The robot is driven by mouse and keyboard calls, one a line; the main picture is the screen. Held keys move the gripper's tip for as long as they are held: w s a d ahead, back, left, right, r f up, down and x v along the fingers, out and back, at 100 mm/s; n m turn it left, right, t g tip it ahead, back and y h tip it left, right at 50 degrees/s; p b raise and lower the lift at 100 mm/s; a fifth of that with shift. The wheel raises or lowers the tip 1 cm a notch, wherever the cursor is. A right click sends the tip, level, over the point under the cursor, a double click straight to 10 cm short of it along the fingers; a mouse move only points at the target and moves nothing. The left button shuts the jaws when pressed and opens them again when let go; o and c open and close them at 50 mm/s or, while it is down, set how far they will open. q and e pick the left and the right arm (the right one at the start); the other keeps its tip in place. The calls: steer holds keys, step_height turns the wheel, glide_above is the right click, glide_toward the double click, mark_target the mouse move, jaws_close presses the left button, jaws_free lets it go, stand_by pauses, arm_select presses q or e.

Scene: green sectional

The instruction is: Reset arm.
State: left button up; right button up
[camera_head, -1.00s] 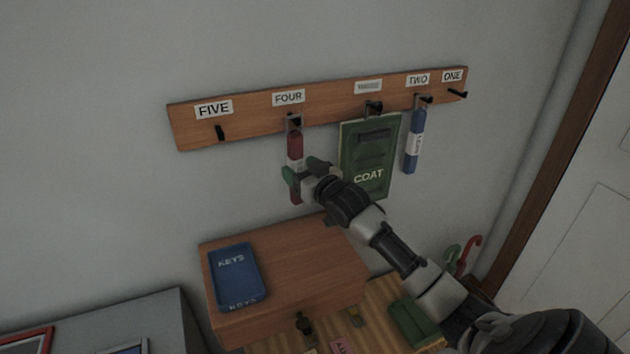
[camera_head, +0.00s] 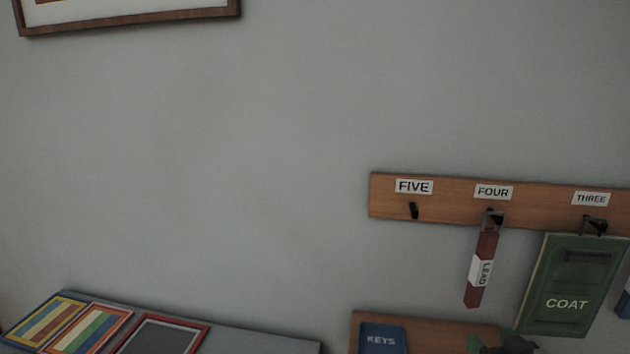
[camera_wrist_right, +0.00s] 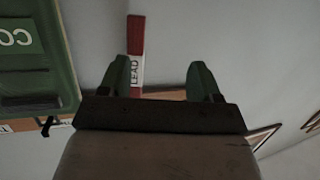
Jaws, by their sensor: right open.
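My right gripper shows its green fingertips at the bottom edge of the head view (camera_head: 503,344). In the right wrist view (camera_wrist_right: 160,76) its two fingers are apart with nothing held between them. The red lead (camera_head: 486,252), with a white "LEAD" label, hangs from the hook under FOUR on the wooden hook rack (camera_head: 450,202). In the head view the gripper is below the lead and a little to its right. In the wrist view the lead (camera_wrist_right: 136,40) appears beyond the left finger. My left gripper is not in view.
A green COAT panel (camera_head: 570,285) hangs under THREE, right of the lead. The FIVE hook (camera_head: 413,211) is empty. A blue KEYS tray (camera_head: 383,338) sits on a wooden box (camera_head: 450,330). Picture frames (camera_head: 160,335) lie at lower left. The wall between is bare.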

steer(key=s+a+f+g, duration=0.4)
steer(key=s+a+f, duration=0.1)
steer(key=s, duration=0.4)
steer(key=s+a+f+n+g, duration=0.1)
steer(key=s+a+f+g, duration=0.3)
steer(key=s, duration=0.4)
steer(key=s+a+f+g, duration=0.4)
steer(key=s+a+f, duration=0.1)
steer(key=s, duration=0.4)
step_height(320, 180, down, 25)
steer(key=g, duration=0.1)
steer(key=s+d+f+g, duration=0.1)
steer(key=s+d+f, duration=0.1)
steer(key=s+f, duration=1.4)
steer(key=shift+s+d+f+n, duration=0.35)
steer(key=shift+s+f+n, duration=0.05)
steer(key=shift+s, duration=0.05)
steer(key=shift+c, duration=0.4)
